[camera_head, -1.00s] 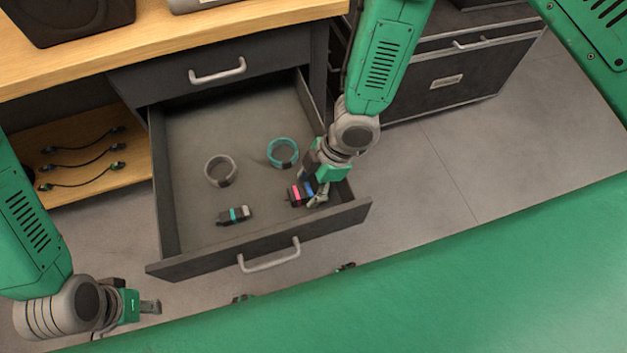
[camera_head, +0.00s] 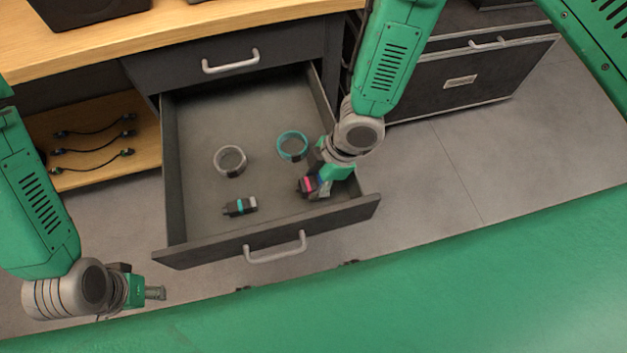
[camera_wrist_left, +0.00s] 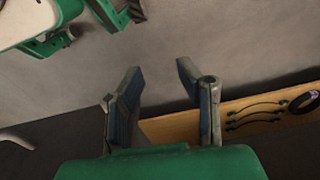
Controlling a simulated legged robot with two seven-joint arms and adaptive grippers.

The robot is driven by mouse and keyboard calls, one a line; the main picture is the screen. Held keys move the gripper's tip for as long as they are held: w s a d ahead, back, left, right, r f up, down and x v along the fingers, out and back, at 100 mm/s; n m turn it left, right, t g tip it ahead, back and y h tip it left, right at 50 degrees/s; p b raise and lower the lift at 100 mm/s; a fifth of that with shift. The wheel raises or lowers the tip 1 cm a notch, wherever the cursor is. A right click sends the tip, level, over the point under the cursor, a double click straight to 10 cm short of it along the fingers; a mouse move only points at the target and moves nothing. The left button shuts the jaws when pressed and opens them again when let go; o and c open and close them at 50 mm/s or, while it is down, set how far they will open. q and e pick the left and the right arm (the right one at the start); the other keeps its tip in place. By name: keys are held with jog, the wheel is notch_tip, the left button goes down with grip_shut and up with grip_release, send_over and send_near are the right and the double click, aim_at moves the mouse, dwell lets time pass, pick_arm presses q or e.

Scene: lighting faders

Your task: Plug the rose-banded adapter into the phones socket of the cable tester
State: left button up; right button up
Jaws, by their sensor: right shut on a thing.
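The rose-banded adapter (camera_head: 306,186) is a small dark piece with a pink band, low in the open drawer at its right side. My right gripper (camera_head: 322,188) is shut on it, and the fingers hide part of the adapter. A similar adapter with a teal band (camera_head: 240,206) lies on the drawer floor to the left. My left gripper (camera_head: 154,293) is outside the drawer, at the lower left, over the floor. In the left wrist view its two fingers (camera_wrist_left: 160,105) stand apart with nothing between them. I cannot make out the cable tester or its phones socket.
The open drawer (camera_head: 262,239) also holds a grey coil (camera_head: 230,161) and a teal coil (camera_head: 292,146). Several black cables lie on a wooden shelf (camera_head: 88,170) at left. The wooden worktop (camera_head: 200,30) carries a dark box (camera_head: 85,8).

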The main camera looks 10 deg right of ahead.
aim_at(306, 184)
jog(key=r, duration=0.1)
jog(key=p, duration=0.1)
jog(key=r+p, duration=0.1)
jog(key=shift+a+r, duration=0.25)
jog(key=shift+r, duration=0.1)
jog(key=shift+r+p, duration=0.6)
jog(key=shift+d+r, duration=0.15)
